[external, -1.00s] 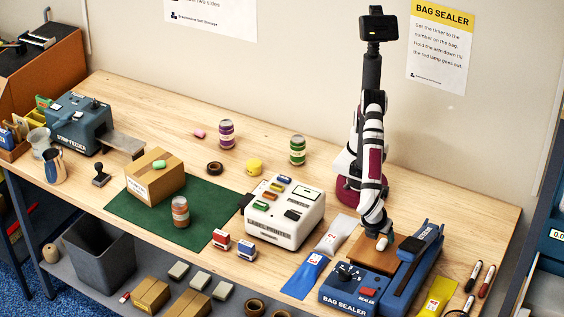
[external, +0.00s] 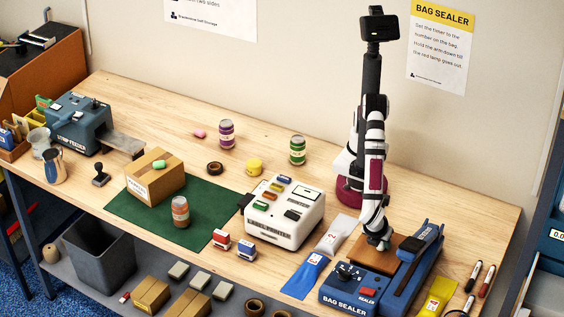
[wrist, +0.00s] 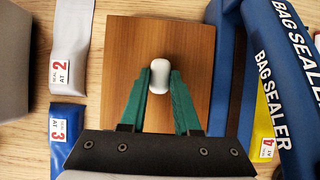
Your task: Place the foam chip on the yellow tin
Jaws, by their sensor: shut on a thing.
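The white foam chip (wrist: 159,76) is between the green fingertips of my gripper (wrist: 160,82), which is shut on it, over a brown wooden board (wrist: 120,45). In the external view my gripper (external: 381,242) points down at the board (external: 400,249); whether the chip still touches the board is unclear. The yellow tin (external: 254,167) is a short, round tin on the bench, behind and left of the white label printer. It is out of the wrist view.
The label printer (external: 285,213) stands between my gripper and the yellow tin. A green-labelled jar (external: 297,150), purple-labelled jar (external: 227,134) and tape roll (external: 214,168) stand near the tin. The bag sealer (external: 357,287) is beside the board.

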